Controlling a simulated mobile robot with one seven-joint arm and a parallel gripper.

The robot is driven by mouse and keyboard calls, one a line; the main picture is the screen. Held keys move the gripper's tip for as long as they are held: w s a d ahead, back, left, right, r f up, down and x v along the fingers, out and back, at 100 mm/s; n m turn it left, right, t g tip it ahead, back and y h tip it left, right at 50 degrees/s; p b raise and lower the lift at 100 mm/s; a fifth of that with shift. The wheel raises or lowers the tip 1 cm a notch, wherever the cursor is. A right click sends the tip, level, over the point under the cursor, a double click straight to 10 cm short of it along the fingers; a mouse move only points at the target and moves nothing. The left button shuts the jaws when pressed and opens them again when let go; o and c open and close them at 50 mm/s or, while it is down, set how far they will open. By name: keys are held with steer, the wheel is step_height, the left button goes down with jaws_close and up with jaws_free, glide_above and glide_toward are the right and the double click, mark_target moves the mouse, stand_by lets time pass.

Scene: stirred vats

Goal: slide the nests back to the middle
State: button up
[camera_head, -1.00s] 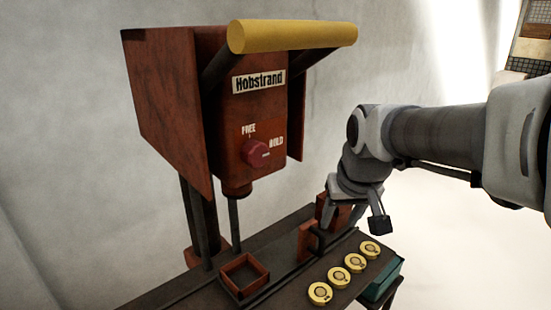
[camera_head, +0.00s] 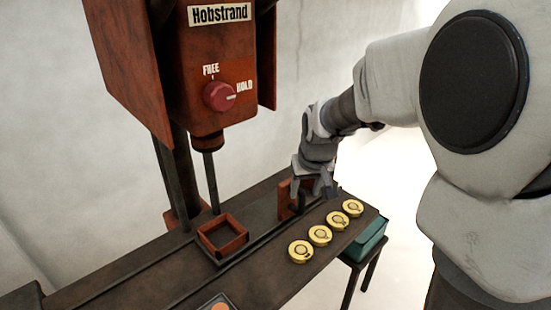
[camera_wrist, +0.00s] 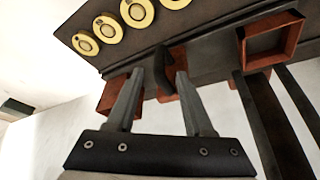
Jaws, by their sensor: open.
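One nest, a reddish square open frame (camera_head: 222,238), sits on the dark bench under the machine's rod; it is at the upper right in the wrist view (camera_wrist: 270,40). A second reddish box-like nest (camera_wrist: 108,97) shows at the left in the wrist view, partly behind a finger. Between them is a reddish upright plate (camera_head: 285,200) with a dark upright handle (camera_wrist: 162,66). My gripper (camera_head: 316,186) is open over the bench by this handle. In the wrist view the fingertips (camera_wrist: 158,76) stand on either side of the handle. Contact cannot be told.
Several yellow round pieces (camera_head: 320,235) line the bench's front edge. A green bin (camera_head: 366,240) stands beside the bench's right end. A grey panel with an orange disc (camera_head: 218,306) is at the bottom.

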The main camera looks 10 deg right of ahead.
mark_target(303, 199)
steer(key=b+x, duration=0.1)
steer(key=x, duration=0.6)
jaws_close()
stand_by(1.3)
